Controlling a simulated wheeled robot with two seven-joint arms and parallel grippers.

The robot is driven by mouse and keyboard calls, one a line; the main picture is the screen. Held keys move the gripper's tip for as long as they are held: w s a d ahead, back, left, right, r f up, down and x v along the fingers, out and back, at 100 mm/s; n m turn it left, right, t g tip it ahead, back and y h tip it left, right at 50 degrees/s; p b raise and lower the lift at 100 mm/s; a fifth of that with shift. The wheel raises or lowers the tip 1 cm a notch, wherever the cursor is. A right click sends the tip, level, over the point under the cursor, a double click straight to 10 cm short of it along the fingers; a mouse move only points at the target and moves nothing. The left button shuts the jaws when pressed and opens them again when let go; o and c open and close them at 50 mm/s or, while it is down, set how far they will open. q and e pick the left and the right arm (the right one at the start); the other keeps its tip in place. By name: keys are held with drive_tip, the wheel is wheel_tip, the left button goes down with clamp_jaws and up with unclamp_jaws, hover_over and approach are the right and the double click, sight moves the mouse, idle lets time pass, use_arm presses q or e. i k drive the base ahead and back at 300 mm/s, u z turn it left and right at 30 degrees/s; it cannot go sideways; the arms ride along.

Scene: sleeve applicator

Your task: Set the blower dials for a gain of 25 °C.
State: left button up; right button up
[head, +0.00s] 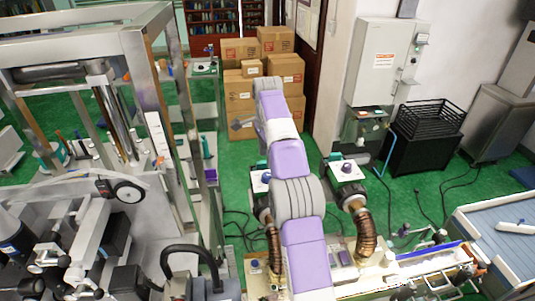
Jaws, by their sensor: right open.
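Two blower units with brown ribbed hoses stand on either side of my purple and grey right arm. The left blower (259,187) has a white top with a dark knob, the left dial (266,178), partly beside my arm. The right blower (345,177) has a white top with a dark purple knob, the right dial (347,169). The dial markings are too small to read. My left gripper is not in view.
Cardboard boxes (240,90) are stacked at the back. A metal frame machine (160,110) stands at the left. A white cabinet (385,60) and black crate (430,120) are at the right. Cables lie on the green floor, and a blue-topped table (500,235) is at lower right.

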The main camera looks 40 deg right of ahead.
sight(347, 167)
drive_tip(key=k, duration=1.5)
